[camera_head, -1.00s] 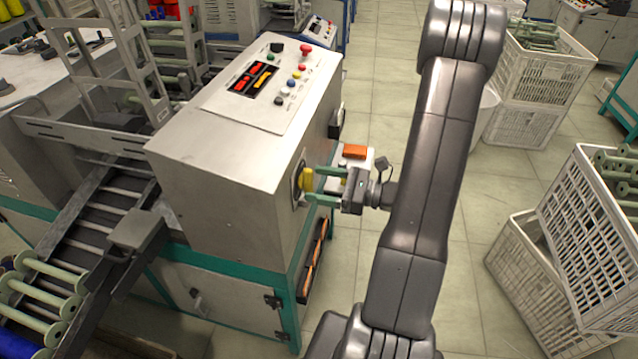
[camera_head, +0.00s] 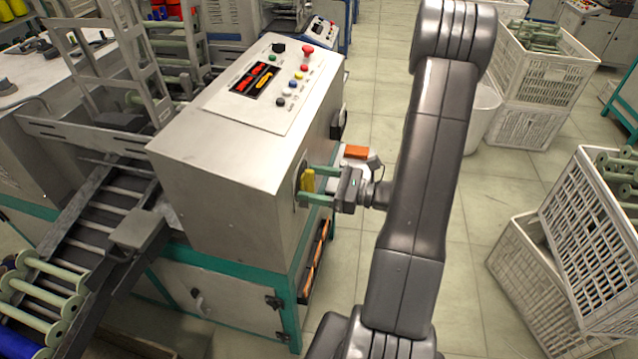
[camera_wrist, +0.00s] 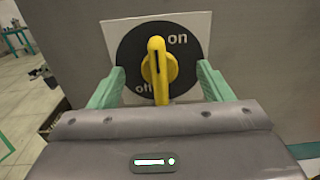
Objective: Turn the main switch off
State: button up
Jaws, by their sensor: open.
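The main switch is a yellow handle (camera_wrist: 158,68) on a black round plate (camera_wrist: 131,52) with a white square backing. It also shows in the head view as a yellow handle (camera_head: 307,181) on the machine cabinet's right side. In the wrist view the handle stands nearly upright; "on" is at its upper right and "off" at its lower left, partly hidden. My gripper (camera_wrist: 161,70) is open, its green fingers either side of the handle with gaps showing on both sides. In the head view my gripper (camera_head: 306,185) is at the switch.
The cabinet top has a panel of buttons and red displays (camera_head: 262,78). An orange-topped box (camera_head: 356,152) sits just behind my gripper. White crates (camera_head: 545,270) stand on the floor at right. A roller chute (camera_head: 85,225) lies left of the cabinet.

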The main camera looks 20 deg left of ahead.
jog(key=shift+s+a, duration=0.1)
jog(key=shift+a, duration=0.25)
jog(key=c, duration=1.4)
jog(key=shift+o, duration=0.2)
